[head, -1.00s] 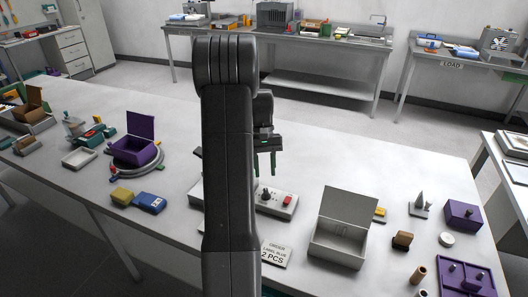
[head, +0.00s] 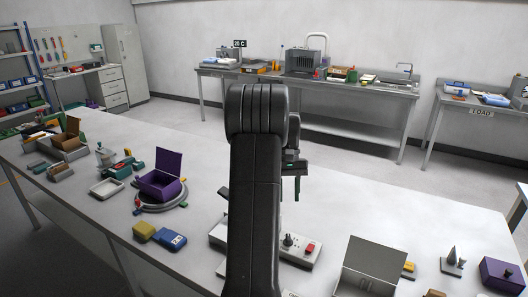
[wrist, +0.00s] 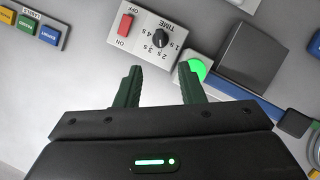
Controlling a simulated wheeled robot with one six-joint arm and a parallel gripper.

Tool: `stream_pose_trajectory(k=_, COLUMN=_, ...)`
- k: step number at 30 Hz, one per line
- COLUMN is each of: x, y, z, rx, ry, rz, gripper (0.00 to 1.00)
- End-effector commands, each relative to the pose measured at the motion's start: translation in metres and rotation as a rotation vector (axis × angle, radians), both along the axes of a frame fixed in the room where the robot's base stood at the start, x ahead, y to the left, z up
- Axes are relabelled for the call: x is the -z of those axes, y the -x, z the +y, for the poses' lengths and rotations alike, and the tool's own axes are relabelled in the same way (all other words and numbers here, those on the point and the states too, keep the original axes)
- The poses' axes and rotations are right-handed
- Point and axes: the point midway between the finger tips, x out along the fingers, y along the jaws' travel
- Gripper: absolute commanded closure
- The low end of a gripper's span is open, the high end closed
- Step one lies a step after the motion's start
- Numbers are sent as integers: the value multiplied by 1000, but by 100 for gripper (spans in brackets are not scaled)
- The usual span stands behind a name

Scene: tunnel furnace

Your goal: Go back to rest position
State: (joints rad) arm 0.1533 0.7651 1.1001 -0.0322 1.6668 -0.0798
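My gripper (head: 290,187) hangs above the long table, partly behind my own arm in the head view. In the wrist view its two dark green fingers (wrist: 161,72) are apart with nothing between them. Below them is a grey control panel (wrist: 150,28) marked TIME, with a red ON/OFF switch (wrist: 125,25) and a black knob (wrist: 160,38). A green lit button (wrist: 197,69) is right of the fingertips. The same panel shows in the head view (head: 303,252), partly hidden by my arm. The fingers appear clear of the panel.
On the table (head: 226,180) are an open purple box (head: 158,186) on a round stand, yellow and blue blocks (head: 172,239), a white tray (head: 107,188), an open grey box (head: 371,266) and a purple block (head: 500,274). A back bench (head: 340,95) stands beyond open floor.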

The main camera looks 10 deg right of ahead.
Motion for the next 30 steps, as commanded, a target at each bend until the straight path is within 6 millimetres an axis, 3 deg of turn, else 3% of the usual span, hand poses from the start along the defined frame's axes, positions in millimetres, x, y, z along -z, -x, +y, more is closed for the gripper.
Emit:
stream_pose_trajectory(k=18, x=102, y=43, z=3, rx=0, ry=-1, rz=4, gripper=65)
stream_pose_trajectory(k=24, x=119, y=50, z=3, rx=0, ry=-1, rz=3, gripper=65)
stream_pose_trajectory(k=30, x=120, y=50, z=4, rx=-16, ry=0, rz=1, gripper=65)
